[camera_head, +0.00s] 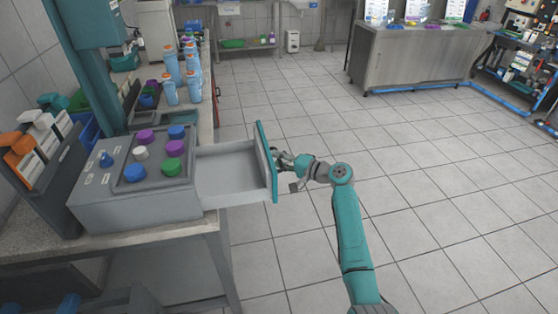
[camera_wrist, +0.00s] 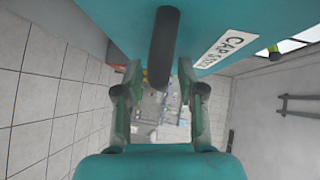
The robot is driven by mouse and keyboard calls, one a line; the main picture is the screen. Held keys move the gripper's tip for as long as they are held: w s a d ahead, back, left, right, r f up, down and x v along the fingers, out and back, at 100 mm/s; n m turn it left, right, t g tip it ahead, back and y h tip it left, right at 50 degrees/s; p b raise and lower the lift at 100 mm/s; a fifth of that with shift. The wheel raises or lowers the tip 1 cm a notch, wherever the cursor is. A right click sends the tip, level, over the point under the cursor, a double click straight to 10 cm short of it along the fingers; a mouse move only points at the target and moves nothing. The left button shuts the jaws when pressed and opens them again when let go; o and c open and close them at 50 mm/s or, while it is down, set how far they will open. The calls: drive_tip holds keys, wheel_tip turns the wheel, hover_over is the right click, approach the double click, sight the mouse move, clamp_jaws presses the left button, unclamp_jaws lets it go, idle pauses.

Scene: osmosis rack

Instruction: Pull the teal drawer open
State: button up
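The teal drawer front (camera_head: 265,162) stands well out from the grey cabinet (camera_head: 140,208), with the pale, empty-looking drawer tray (camera_head: 228,170) showing between them. In the wrist view, the teal front (camera_wrist: 115,20) fills the top, with a white label (camera_wrist: 227,46) reading "CAP 5502". A dark bar handle (camera_wrist: 163,45) sticks down from view top between my fingers. My gripper (camera_head: 280,160) is at the outer face of the front. In the wrist view its two fingers (camera_wrist: 160,85) stand apart, one on each side of the handle, with narrow gaps visible. The handle is hidden in the head view.
Purple, blue, green and white knobs (camera_head: 174,148) sit on the cabinet top. Blue bottles with orange caps (camera_head: 171,65) stand behind on the counter. The tiled floor (camera_head: 430,180) right of the drawer is clear. A steel counter (camera_head: 415,58) stands at the back right.

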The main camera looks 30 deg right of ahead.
drive_tip(key=v, duration=1.2)
idle(0.3)
